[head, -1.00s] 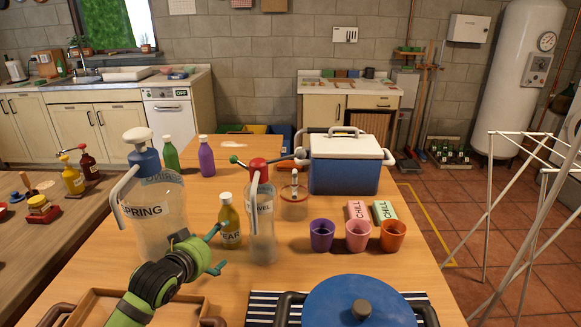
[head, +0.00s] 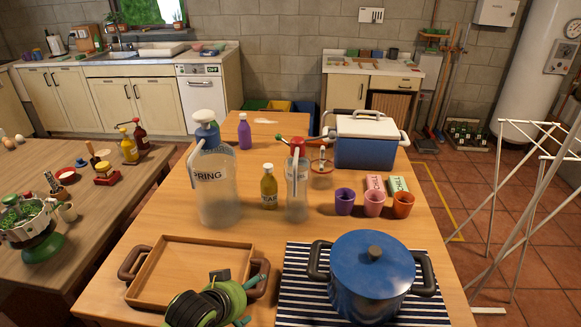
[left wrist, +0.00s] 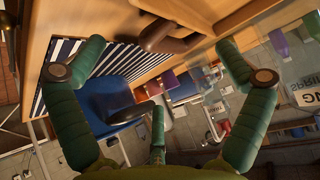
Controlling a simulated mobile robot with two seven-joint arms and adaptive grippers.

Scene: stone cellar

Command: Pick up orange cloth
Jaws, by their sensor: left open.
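I cannot make out an orange cloth in either view. My left gripper (head: 248,300) is open and empty at the near edge of the wooden table (head: 262,228), in front of the right end of a brown wooden tray (head: 195,268). The tray shows a bare floor where it is not covered by my arm. In the left wrist view the green fingers of the left gripper (left wrist: 160,50) are spread wide, with nothing between them. My right gripper is not in view.
A blue pot (head: 372,270) stands on a striped mat (head: 298,292) right of the gripper. Behind are a SPRING jug (head: 214,190), a yellow bottle (head: 269,190), a clear bottle (head: 297,195), cups including an orange one (head: 403,205), and a cooler (head: 365,148).

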